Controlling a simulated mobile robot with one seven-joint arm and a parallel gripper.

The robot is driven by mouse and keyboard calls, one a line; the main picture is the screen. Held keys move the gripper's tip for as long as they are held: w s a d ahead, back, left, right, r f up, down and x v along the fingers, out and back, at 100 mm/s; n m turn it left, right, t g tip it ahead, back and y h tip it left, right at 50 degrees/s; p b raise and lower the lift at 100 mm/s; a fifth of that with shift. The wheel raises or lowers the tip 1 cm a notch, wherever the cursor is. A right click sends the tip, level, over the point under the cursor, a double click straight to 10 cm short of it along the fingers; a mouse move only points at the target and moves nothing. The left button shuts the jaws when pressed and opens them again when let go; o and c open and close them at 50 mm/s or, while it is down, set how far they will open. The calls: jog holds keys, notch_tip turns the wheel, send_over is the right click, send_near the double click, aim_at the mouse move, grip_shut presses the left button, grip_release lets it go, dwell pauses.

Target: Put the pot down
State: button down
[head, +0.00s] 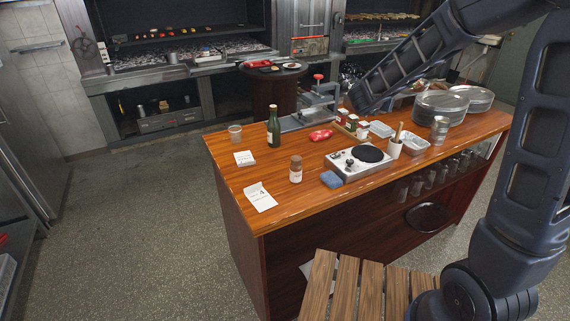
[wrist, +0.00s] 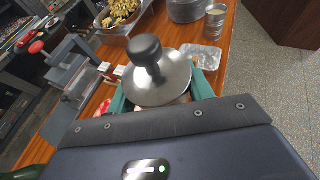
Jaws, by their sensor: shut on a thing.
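The pot (wrist: 165,80) shows in the wrist view as a round steel lid with a black knob. Its body is mostly hidden under the lid and behind my gripper housing. My gripper (wrist: 161,92) is shut on it, with a teal finger on each side. The pot is in front of the wooden counter in this view; I cannot tell its height or whether it touches the top. In the head view my arm reaches in from the right, and I cannot make out the pot or the fingers. A hot plate (head: 358,160) with a bare black disc stands on the counter.
The counter (head: 225,160) holds a green bottle (head: 273,127), a brown jar (head: 296,169), a blue sponge (head: 331,179), a utensil cup (head: 395,148) and clear trays (head: 416,143). A red-handled press (head: 318,98) stands at the back. The front left of the counter has bare wood.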

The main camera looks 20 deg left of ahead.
jog(key=shift+s+f+m+h, duration=0.15)
jog(key=shift+f+m+h, duration=0.15)
jog(key=shift+f, duration=0.15)
jog(key=s+a+f+m+g+h, duration=0.2)
jog(key=s+f+m+g, duration=0.1)
jog(key=m+g, duration=0.3)
jog(key=s+a+f+m+g+h, duration=0.3)
jog(key=m+g, duration=0.3)
jog(key=s+a+f+m+g+h, duration=0.2)
jog(key=s+a+f+m+g, duration=0.1)
jog(key=m+g, duration=0.3)
jog(key=shift+s+a+f+m+g+h, duration=0.1)
jog(key=shift+s+f+m+g+h, duration=0.15)
jog(key=shift+s, duration=0.25)
jog(key=s+a+m+g+y, duration=0.2)
jog(key=a+m+g+y, duration=0.1)
jog(key=m+g, duration=0.1)
notch_tip(320, 180, up, 12)
jog(key=r+m+t+y, duration=0.1)
jog(key=m+t+y, duration=1.1)
jog(key=m+y, duration=1.4)
send_over(284, 162)
jog(key=m+h, duration=0.3)
notch_tip(284, 162, down, 26)
jog(key=shift+r, duration=0.15)
